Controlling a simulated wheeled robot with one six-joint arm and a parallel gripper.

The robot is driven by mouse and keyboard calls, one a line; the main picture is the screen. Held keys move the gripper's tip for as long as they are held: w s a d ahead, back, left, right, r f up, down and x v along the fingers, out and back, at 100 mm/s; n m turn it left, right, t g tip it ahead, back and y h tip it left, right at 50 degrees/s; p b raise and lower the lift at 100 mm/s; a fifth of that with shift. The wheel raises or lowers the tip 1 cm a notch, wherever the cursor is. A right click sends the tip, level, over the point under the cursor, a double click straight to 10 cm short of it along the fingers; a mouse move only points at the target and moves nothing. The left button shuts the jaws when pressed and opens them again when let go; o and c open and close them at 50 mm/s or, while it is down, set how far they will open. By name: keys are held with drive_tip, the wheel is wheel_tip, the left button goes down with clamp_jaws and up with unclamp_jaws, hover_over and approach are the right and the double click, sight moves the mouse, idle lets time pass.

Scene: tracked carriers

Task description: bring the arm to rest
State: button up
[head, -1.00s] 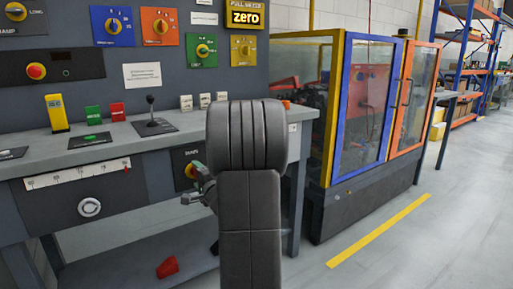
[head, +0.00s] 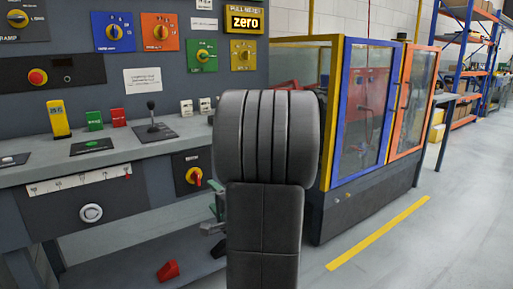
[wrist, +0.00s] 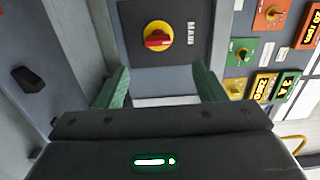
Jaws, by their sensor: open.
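My arm (head: 265,150) stands upright in the middle of the head view, folded in front of the console. My gripper (wrist: 161,70) is open in the wrist view. Its two green fingers are spread apart with nothing between them. In the head view the gripper (head: 216,207) shows only partly at the left edge of my arm, below the main switch; the rest is hidden. The main switch, a red knob on a yellow disc (head: 195,176), is on the console's front. It also shows in the wrist view (wrist: 158,37), beyond the fingers and apart from them.
The grey console bench (head: 150,152) carries a joystick (head: 152,118), a yellow block (head: 58,120) and small switches. A red pedal (head: 168,271) is below it. A glazed cabinet with blue and orange doors (head: 362,185) stands right. The floor (head: 440,245) at the right is clear.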

sight(199, 179)
drive_tip(key=x, duration=0.4)
drive_tip(key=b+x, duration=0.1)
drive_tip(key=x, duration=0.7)
drive_tip(key=shift+w+a+f+b, duration=0.2)
drive_tip(key=shift+f+b, duration=0.05)
drive_tip(key=shift+b, duration=0.1)
drive_tip(key=shift+r+m+p, duration=0.3)
drive_tip(key=shift+m+p, duration=0.1)
drive_tip(key=shift+p, duration=0.35)
drive_tip(key=shift+r+m+p, duration=0.1)
drive_tip(key=shift+m+p, duration=0.35)
drive_tip(key=shift+m, duration=0.05)
drive_tip(key=m+p, duration=0.2)
drive_tip(key=p, duration=0.2)
drive_tip(key=shift+m, duration=0.3)
drive_tip(key=m+p, duration=0.4)
drive_tip(key=p, duration=0.4)
drive_tip(key=shift+d, duration=0.1)
drive_tip(key=m+p, duration=0.7)
drive_tip(key=p, duration=0.5)
drive_tip(key=shift+w+d+r+p, duration=0.1)
drive_tip(key=shift+r+p, duration=0.05)
drive_tip(key=shift+p, duration=0.25)
drive_tip(key=shift+m+p, duration=0.8)
drive_tip(key=shift+p, duration=0.2)
drive_tip(key=shift+m+p, duration=0.3)
drive_tip(key=shift+p, duration=0.05)
drive_tip(key=shift+f, duration=0.25)
